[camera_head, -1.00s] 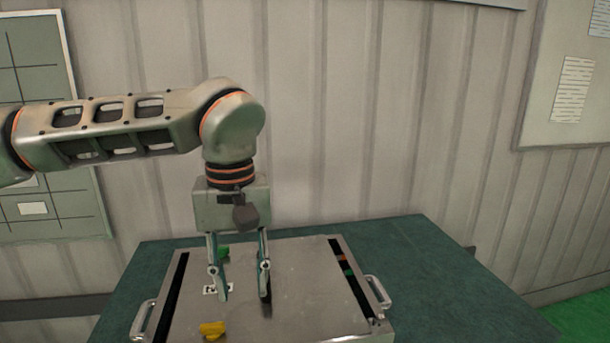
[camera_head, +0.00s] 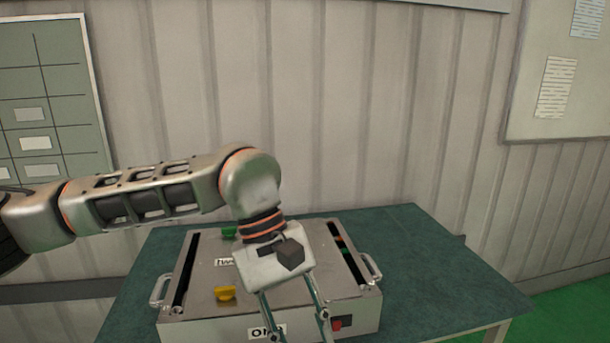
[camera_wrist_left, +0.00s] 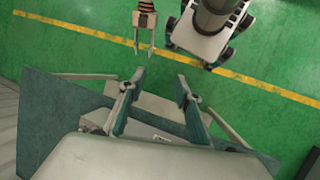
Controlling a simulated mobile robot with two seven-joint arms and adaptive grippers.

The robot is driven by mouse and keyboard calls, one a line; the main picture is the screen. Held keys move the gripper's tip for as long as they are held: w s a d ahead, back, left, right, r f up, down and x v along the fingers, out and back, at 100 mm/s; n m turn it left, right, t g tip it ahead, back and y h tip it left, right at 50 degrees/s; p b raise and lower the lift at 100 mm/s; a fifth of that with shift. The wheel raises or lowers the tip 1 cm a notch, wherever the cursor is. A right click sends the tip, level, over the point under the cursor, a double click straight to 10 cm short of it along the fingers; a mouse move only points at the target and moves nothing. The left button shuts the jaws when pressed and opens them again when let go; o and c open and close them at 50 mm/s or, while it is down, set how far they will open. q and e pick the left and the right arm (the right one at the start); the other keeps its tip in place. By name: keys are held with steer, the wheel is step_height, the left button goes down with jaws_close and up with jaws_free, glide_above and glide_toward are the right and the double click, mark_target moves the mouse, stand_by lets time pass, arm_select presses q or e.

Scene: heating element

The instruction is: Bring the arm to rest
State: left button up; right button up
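My left gripper (camera_head: 300,328) hangs in front of the metal heating unit (camera_head: 292,270), over its front edge, tilted, with its fingers apart and nothing between them. In the left wrist view its open fingers (camera_wrist_left: 158,84) point toward the green floor. My right gripper (camera_wrist_left: 145,48) shows at the top of that view, its two fingers apart and empty.
The unit stands on a green-topped table (camera_head: 440,265), whose right side is clear. A ribbed wall (camera_head: 350,110) rises behind it. A gridded board (camera_head: 45,100) hangs at left and a notice board (camera_head: 575,90) at right.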

arm_select(q)
steer(key=s+d+n+g+h, duration=0.2)
steer(key=s+d+g+h, duration=0.25)
steer(key=s+d, duration=0.35)
steer(key=d+r+n+g+h, duration=0.1)
steer(key=d+r+n+h, duration=0.5)
steer(key=n+h, duration=0.2)
steer(key=w+a+r+n+t+h, duration=0.25)
steer(key=w+n+t+h, duration=0.6)
steer(key=n, duration=0.55)
steer(key=w+a+f+n+t+y, duration=0.6)
steer(key=f+n+t, duration=0.3)
steer(key=n, duration=0.4)
steer(key=w+a+f+n+t+y, duration=0.45)
steer(key=a+f+n+t, duration=0.35)
steer(key=n, duration=0.4)
steer(key=s+a+f+n+g+y, duration=0.2)
steer(key=s+a+f+n+y, duration=0.2)
steer(key=f, duration=0.6)
steer(key=s+a+f+n+g+y, duration=0.2)
steer(key=s+a+f+n, duration=0.4)
steer(key=f, duration=0.5)
steer(key=s+a+f+n+g+y, duration=0.1)
steer(key=s+a+f+n+y, duration=0.4)
steer(key=f, duration=0.6)
steer(key=s+a, duration=0.2)
steer(key=shift+a+f+g+y, duration=0.25)
steer(key=shift+a+g+y, duration=0.1)
steer(key=shift+a+g, duration=0.05)
steer(key=shift+s, duration=0.1)
